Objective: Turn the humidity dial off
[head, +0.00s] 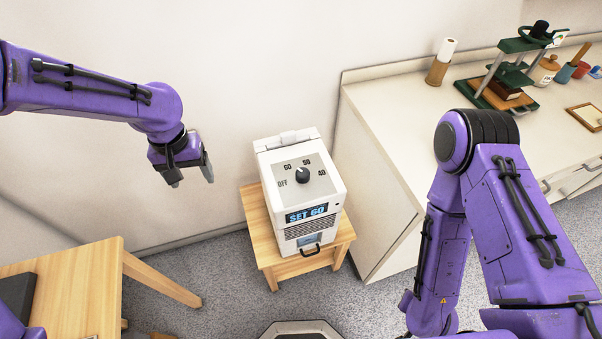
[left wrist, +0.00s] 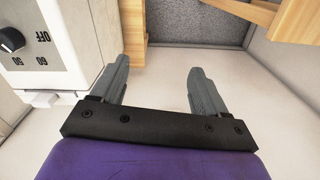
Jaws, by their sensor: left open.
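The humidity dial (head: 303,175) is a black round knob on the sloping top panel of a white humidifier box (head: 325,195). The labels OFF, 60, 50 and 40 run around it, OFF at the left. The display (head: 307,214) appears to read SET 60. I cannot clearly tell where the knob's mark points. My left gripper (head: 190,180) is open and empty, in the air left of the box and apart from it. In the left wrist view, the gripper (left wrist: 162,78) has nothing between its fingers, and the dial (left wrist: 11,40) shows at the left edge. My right gripper is out of view.
The box stands on a small wooden stool (head: 260,225) near the wall. A wooden table (head: 75,275) stands at lower left. The air between left gripper and box is clear.

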